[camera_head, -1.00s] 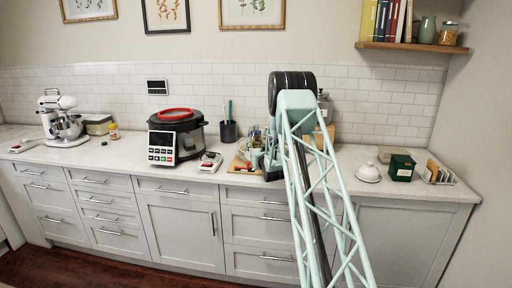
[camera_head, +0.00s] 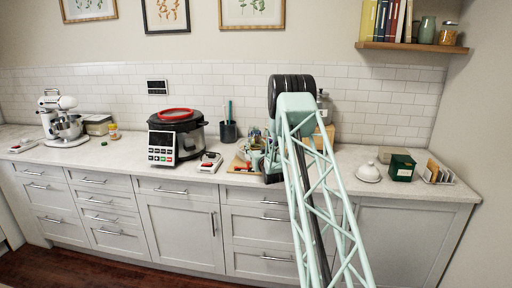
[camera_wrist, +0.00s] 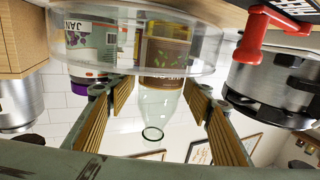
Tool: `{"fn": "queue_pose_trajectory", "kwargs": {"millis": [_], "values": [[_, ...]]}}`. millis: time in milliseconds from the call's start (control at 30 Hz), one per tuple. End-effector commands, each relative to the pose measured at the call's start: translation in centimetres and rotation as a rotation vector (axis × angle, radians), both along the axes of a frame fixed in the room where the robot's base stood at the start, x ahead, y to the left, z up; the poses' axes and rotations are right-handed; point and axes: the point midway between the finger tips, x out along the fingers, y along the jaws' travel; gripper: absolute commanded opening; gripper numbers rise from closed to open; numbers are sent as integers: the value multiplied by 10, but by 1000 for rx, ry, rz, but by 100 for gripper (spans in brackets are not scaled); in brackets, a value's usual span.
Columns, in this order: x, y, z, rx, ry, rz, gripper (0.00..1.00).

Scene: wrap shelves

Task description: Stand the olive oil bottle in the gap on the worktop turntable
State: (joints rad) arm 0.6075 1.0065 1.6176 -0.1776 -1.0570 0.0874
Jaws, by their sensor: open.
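The wrist picture is upside down. A clear glass bottle with a brown and yellow label, seemingly the olive oil bottle (camera_wrist: 158,105), stands upright with its neck end toward my gripper. My gripper (camera_wrist: 150,92) is open, with one ribbed finger on each side of the bottle and space between. The clear rim of the turntable (camera_wrist: 213,45) crosses in front of the label, and the bottle appears to stand inside it. A labelled jar with a purple lid (camera_wrist: 90,40) stands beside it. In the head view my arm hides most of the turntable area and my gripper.
A cooker with a red ring (camera_head: 176,114) stands left on the worktop (camera_head: 120,152). A dark utensil holder (camera_head: 228,131), a white dish with a lid (camera_head: 369,172) and a green box (camera_head: 401,167) stand nearby. A wooden board (camera_head: 239,165) lies beside my arm. Worktop at left is partly clear.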

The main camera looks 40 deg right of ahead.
Motion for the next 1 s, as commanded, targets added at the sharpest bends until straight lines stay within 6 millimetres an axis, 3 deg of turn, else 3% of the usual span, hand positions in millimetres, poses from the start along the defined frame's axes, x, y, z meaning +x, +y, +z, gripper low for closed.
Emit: {"fn": "queue_pose_trajectory", "kwargs": {"millis": [433, 1000], "values": [[-2, 1, 3, 0, 1, 0, 46], [-63, 30, 3, 1, 0, 0, 46]]}}
